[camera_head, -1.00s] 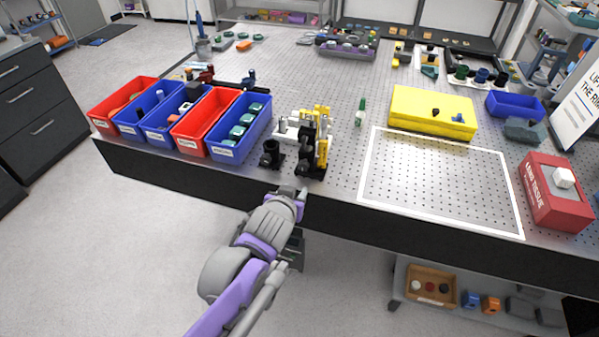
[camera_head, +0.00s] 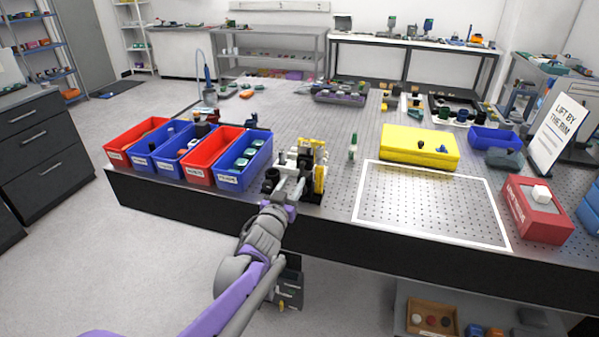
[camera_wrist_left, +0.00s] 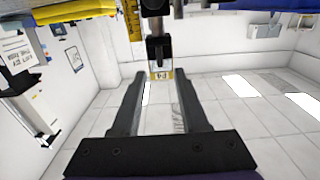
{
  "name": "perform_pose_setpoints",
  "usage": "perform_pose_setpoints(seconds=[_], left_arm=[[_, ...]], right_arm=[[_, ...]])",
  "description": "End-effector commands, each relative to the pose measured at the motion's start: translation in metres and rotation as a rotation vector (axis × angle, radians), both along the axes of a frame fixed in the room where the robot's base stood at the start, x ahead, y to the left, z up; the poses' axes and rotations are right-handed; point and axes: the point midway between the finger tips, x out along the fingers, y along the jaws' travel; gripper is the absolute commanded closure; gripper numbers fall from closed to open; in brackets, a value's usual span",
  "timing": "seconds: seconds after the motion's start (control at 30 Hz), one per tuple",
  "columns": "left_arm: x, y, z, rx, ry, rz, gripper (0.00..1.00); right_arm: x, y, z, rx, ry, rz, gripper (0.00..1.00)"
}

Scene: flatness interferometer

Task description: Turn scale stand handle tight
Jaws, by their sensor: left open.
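The scale stand is a dark upright with a yellow scale (camera_head: 319,178), at the table's front edge right of the bins. The yellow scale also shows at the top of the left wrist view (camera_wrist_left: 132,20). My right gripper is not in view.
Red and blue bins (camera_head: 212,160) stand close left of the stand. A white-outlined area of bare perforated tabletop (camera_head: 430,205) lies to the right, with a yellow case (camera_head: 418,150) behind it and a red tissue box (camera_head: 535,212) beside it.

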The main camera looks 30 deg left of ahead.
Motion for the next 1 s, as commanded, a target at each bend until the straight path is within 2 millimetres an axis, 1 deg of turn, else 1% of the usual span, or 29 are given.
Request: perform_pose_setpoints(seconds=[0.03,0.1,0.3,0.4,0.5,0.77,0.8,0.87,1.0], left_arm=[[0.011,0.002,0.001,0.000,0.000,-0.001,0.56],[0.024,0.006,0.001,0.000,0.000,0.000,0.56],[0.054,0.012,0.001,0.000,0.000,-0.001,0.56],[0.062,0.014,0.001,0.000,0.000,-0.001,0.56],[0.065,0.015,0.000,0.001,0.000,0.000,0.56],[0.066,0.015,0.000,0.001,0.001,0.000,0.56],[0.066,0.015,0.000,0.001,0.001,0.000,0.63],[0.066,0.015,0.000,0.001,0.001,0.000,0.74],[0.066,0.015,0.000,0.001,0.001,0.000,0.99]], right_arm=[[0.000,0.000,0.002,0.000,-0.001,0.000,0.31],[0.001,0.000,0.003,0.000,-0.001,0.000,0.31],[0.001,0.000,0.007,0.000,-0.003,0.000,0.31],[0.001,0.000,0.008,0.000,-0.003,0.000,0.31],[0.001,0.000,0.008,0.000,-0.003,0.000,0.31],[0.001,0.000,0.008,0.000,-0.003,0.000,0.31],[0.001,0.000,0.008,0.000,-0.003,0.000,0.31],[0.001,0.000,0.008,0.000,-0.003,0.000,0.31],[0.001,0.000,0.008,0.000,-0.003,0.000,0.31]])
